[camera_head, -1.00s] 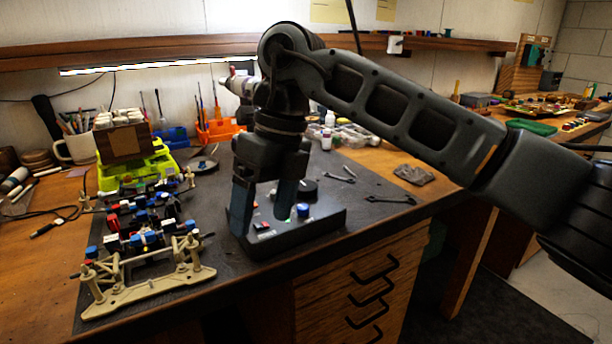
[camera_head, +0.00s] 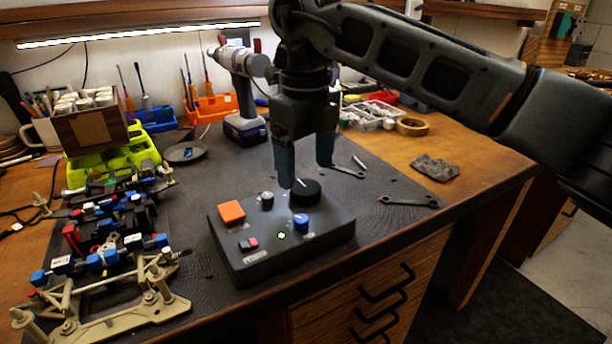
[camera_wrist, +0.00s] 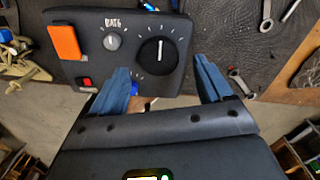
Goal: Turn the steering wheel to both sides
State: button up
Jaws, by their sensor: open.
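A dark control box (camera_head: 230,265) lies on the black mat. It bears a large black round knob (camera_head: 306,193) with a white pointer line, which looks like the steering wheel. In the wrist view the knob (camera_wrist: 157,56) has its pointer toward the picture's top, with tick marks around it. My gripper (camera_head: 305,176) is open above the knob. In the wrist view its blue fingertips (camera_wrist: 160,66) lie to the left and right of the knob, apart from it. Whether they reach down to knob height I cannot tell. A racecar chassis (camera_head: 120,302) stands left of the box.
The box also bears an orange switch (camera_head: 231,211), a small grey knob (camera_head: 266,199), a blue knob (camera_head: 301,222) and a red switch (camera_head: 249,243). A drill (camera_head: 244,95) stands behind. Wrenches (camera_head: 408,201) lie right; the mat's front right is clear.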

aim_at(305, 187)
jog(key=shift+f, duration=1.8)
jog(key=c, duration=1)
jog(key=shift+c, duration=0.2)
jog(key=shift+n, duration=0.3)
jog(key=n, duration=0.4)
jog(key=shift+n+b, duration=0.3)
jog(key=shift+n, duration=1.9)
